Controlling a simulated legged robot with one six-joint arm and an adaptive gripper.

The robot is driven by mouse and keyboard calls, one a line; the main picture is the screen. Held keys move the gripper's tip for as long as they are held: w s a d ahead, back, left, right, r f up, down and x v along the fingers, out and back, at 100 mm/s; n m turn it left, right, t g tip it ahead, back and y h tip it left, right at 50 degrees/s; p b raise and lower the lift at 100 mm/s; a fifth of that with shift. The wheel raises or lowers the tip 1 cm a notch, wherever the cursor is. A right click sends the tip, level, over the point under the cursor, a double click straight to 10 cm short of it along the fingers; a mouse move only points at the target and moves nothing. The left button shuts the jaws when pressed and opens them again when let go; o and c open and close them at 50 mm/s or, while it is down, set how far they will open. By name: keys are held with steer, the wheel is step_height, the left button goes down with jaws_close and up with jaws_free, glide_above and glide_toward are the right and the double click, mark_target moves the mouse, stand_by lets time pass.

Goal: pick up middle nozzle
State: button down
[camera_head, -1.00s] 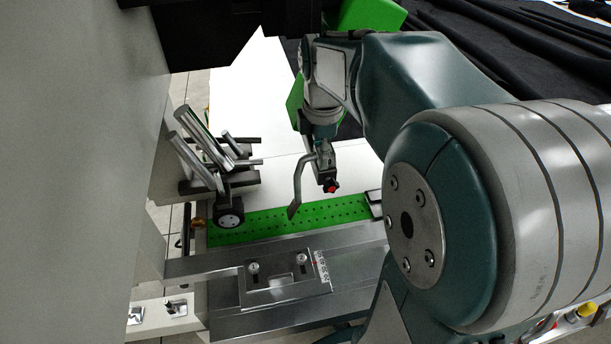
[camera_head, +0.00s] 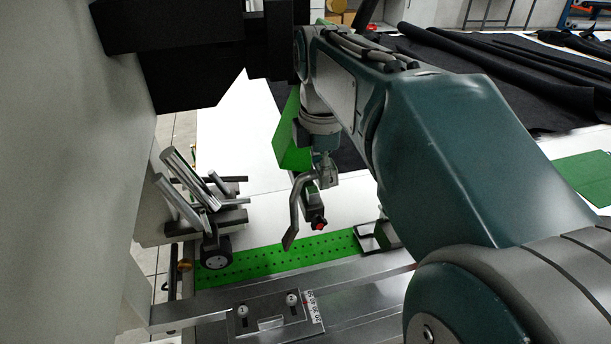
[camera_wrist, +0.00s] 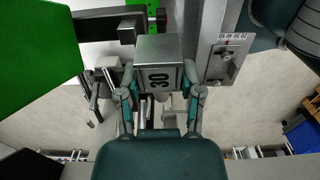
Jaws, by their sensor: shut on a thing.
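In the wrist view, my gripper (camera_wrist: 161,84) has its two teal fingers closed on either side of a grey metal block marked 30 (camera_wrist: 157,62), the nozzle piece. The fingers touch its sides, and its lower end is partly hidden behind my wrist. A slotted metal holder plate with a number label (camera_wrist: 222,62) lies to the right of the block. The same kind of labelled plate shows in the head view (camera_head: 268,316), with two round-headed pegs on it.
Angled metal cylinders on a wheeled bracket (camera_head: 205,200) stand at left. A black gantry block (camera_head: 190,75) is overhead. A green panel (camera_wrist: 38,60) is close at left in the wrist view.

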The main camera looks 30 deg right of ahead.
steer(key=s+r, duration=0.7)
steer(key=s, duration=0.2)
steer(key=shift+s+a, duration=0.25)
steer(key=shift+s, duration=0.1)
steer(key=shift+s, duration=0.1)
stand_by(0.4)
